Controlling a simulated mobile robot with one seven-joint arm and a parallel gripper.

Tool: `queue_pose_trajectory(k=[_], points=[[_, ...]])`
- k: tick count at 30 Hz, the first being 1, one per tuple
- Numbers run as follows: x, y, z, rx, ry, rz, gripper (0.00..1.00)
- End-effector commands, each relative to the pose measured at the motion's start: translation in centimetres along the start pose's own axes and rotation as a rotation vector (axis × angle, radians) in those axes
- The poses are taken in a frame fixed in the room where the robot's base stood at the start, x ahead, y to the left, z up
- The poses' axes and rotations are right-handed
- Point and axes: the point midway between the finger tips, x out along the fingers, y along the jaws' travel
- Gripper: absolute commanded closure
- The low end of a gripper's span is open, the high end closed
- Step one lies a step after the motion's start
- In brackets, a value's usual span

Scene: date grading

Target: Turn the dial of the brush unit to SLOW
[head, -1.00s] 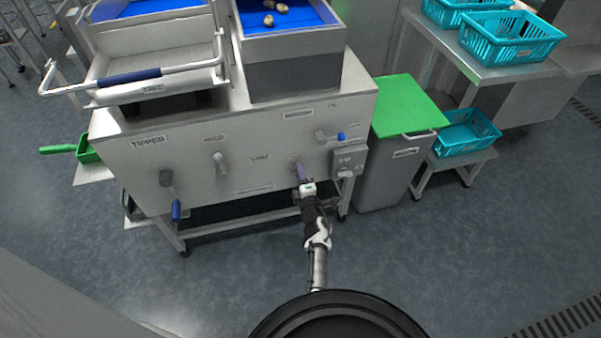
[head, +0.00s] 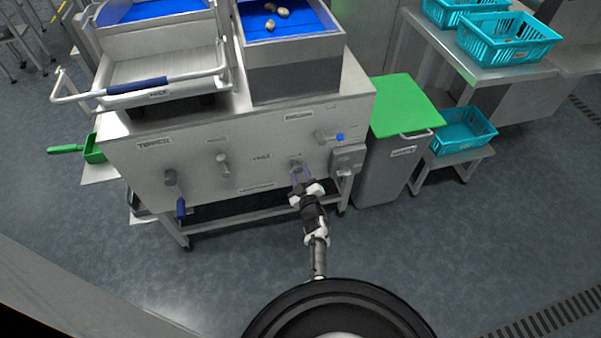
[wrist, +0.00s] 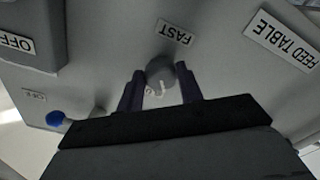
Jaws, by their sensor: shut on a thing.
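The dial of the brush unit (wrist: 161,72) is a round grey knob on the grey front panel (head: 240,180). In the wrist view it sits between the two dark purple fingers of my gripper (wrist: 159,78), which is shut on it. A small pale mark shows on the dial's lower side. An upside-down FAST label (wrist: 174,33) is just above it in that picture; no SLOW label is readable. In the head view my gripper (head: 301,174) meets the panel's right half and largely hides the dial.
A blue-tipped lever (head: 338,137) and a grey switch box (head: 348,158) are close right of my gripper. The panel's left carries another knob and a blue-handled lever (head: 181,206). A green-lidded bin (head: 385,170) stands at right. The floor in front is clear.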

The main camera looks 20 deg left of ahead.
Motion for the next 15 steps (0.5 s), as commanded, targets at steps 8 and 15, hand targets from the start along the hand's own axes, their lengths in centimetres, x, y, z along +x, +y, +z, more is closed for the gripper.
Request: queue_pose_trajectory(k=[8,15], points=[[0.15,0.21,-0.24,0.256,0.002,0.002,0.86],[0.15,0.11,-0.25,0.44,0.003,0.002,0.86]])
